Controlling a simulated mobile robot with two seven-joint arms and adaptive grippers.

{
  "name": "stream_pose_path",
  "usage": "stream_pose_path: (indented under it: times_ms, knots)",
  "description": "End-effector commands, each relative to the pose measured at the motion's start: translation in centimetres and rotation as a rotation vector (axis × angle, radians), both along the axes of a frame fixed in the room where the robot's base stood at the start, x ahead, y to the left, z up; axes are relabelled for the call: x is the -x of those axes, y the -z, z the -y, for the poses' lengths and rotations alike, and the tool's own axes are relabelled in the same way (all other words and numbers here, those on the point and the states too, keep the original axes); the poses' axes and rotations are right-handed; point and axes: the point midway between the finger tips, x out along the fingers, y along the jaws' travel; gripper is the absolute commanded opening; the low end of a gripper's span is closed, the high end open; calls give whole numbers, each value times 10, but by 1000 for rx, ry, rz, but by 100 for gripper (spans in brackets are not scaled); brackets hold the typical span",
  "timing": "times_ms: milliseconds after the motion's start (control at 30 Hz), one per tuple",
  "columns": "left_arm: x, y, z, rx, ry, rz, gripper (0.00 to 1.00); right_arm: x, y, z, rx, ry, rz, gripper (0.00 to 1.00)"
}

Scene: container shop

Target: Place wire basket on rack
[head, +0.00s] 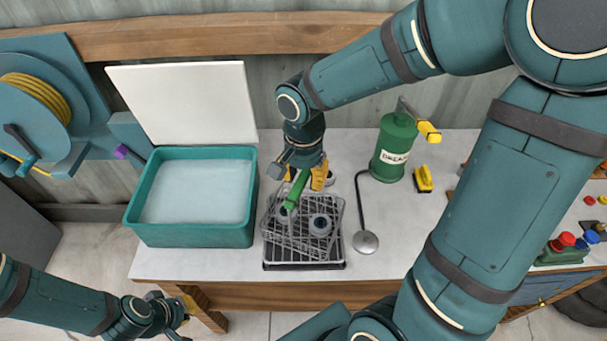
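The wire basket (273,226) is grey mesh with a green handle (296,190) and holds round grey parts (320,225). It looks slightly turned against the dark rack (304,266) beneath it on the worktop. I cannot tell whether it rests on the rack or hangs just above it. My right gripper (304,178), with yellow fingers, is at the upper end of the green handle and appears closed on it. My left gripper (178,312) is low at the left, in front of the worktop edge and away from the basket; its fingers are partly hidden.
A teal tank (190,235) with its white lid (185,100) raised stands left of the basket. Bare worktop (190,264) shows in front of the tank.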

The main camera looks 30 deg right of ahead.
Motion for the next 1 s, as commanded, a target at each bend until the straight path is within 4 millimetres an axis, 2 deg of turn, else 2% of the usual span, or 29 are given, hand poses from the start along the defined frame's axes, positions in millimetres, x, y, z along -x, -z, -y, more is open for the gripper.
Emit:
stream_pose_path:
  times_ms: [233,333,800,1000]
  knots:
    - [0,-2,0,0,0,1,0,0,-2,0,0,0,0,37]
    - [-1,-5,0,0,-2,3,0,-1,-10,0,0,0,3,37]
    - [-1,-22,-1,3,-3,5,0,0,-100,0,0,0,4,37]
    - [-1,-25,-1,4,-2,4,0,0,-120,0,0,-1,2,37]
